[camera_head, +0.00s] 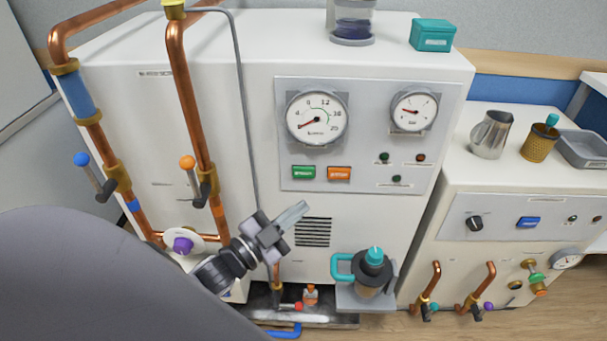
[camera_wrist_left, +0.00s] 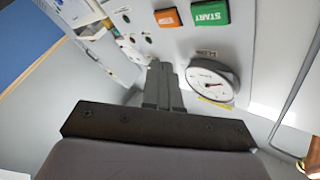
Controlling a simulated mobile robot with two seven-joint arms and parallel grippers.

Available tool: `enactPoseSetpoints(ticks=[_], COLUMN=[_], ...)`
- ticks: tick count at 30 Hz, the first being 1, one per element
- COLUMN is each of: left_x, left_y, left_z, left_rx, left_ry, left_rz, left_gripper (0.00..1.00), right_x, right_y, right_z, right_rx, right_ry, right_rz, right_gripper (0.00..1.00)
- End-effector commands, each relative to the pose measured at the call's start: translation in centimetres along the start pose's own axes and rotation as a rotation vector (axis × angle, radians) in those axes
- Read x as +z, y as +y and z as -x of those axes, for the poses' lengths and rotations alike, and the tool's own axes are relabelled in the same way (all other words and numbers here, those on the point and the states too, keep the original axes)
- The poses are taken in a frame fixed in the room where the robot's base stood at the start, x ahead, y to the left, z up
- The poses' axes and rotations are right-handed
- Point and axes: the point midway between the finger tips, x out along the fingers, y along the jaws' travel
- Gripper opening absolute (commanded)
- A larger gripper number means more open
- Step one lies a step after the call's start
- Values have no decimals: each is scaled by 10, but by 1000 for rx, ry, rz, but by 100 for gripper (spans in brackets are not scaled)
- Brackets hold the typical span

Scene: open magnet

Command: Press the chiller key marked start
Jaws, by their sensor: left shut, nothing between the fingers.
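The green start key (camera_head: 303,172) sits on the grey panel of the white chiller cabinet, to the left of an orange key (camera_head: 339,173). In the left wrist view the green key (camera_wrist_left: 210,13) reads START, and the orange key (camera_wrist_left: 167,18) is beside it. My left gripper (camera_head: 302,208) is shut and empty. Its fingertips appear a little below the green key in the head view, apart from it as far as I can tell. The shut fingers also show in the wrist view (camera_wrist_left: 160,70). My right gripper is not in view.
Two round gauges (camera_head: 317,117) (camera_head: 414,109) are above the keys. Copper pipes with a blue lever (camera_head: 82,159) and an orange lever (camera_head: 187,162) stand at the left. A teal-handled jug (camera_head: 371,272) stands below the panel. A metal pitcher (camera_head: 491,134) is on the right cabinet.

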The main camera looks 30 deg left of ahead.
Motion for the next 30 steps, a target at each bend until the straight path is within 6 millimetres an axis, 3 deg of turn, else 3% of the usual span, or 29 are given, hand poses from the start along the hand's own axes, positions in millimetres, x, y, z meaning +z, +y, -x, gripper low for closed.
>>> enactPoseSetpoints(ticks=[9, 15, 30], left_x=[25, 34, 37], left_y=[-23, -33, -38], left_z=[-32, -46, -51], left_rx=[-1, -1, -1], left_ry=[1, 0, -1], left_rz=[-2, 0, 1], left_gripper=[0, 0, 0], right_x=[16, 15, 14], right_y=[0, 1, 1], right_z=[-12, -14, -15], right_rx=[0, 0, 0], right_ry=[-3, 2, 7], right_rz=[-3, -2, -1], right_gripper=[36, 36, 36])
